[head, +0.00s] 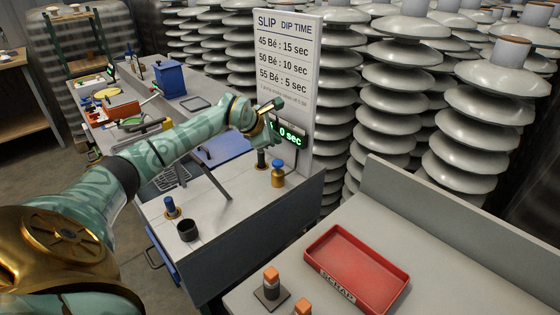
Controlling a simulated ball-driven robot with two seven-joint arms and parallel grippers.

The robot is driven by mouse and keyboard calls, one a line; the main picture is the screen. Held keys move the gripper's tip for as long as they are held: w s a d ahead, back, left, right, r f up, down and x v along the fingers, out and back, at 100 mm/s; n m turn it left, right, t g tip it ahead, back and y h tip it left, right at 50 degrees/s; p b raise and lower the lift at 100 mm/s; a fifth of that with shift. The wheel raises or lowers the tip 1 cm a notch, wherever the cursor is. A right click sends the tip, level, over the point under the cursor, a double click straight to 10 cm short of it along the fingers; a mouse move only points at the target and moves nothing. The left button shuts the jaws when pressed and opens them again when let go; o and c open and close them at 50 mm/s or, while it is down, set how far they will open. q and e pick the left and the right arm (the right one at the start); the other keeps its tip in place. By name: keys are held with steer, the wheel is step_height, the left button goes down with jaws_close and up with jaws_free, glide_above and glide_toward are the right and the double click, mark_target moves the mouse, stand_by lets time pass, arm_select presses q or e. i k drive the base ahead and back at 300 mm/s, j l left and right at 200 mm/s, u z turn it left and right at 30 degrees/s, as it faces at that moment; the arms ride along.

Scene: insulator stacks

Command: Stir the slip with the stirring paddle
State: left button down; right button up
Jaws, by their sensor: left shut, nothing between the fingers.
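My left arm, green with gold joints, reaches across the grey workbench (213,222). Its gripper (275,106) is shut and empty, up in front of the dip-time sign (287,50) and close to the lit timer (289,135). I cannot clearly make out the stirring paddle. A dark slanted bar (212,180) stands out below my forearm, but I cannot tell what it is. No slip surface can be made out; my arm covers part of the bench. My right gripper is not in view.
A blue-and-brass bottle (278,174), a small blue-topped piece (171,207) and a dark cup (187,230) stand on the bench. A red scrap tray (356,269) lies on the nearer table. Insulator stacks (463,150) crowd behind. A blue container (169,79) stands farther back.

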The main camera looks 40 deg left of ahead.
mark_target(197, 160)
steer(key=k+l, duration=0.25)
steer(key=k, duration=0.2)
steer(key=k+l, duration=0.2)
steer(key=k, duration=0.3)
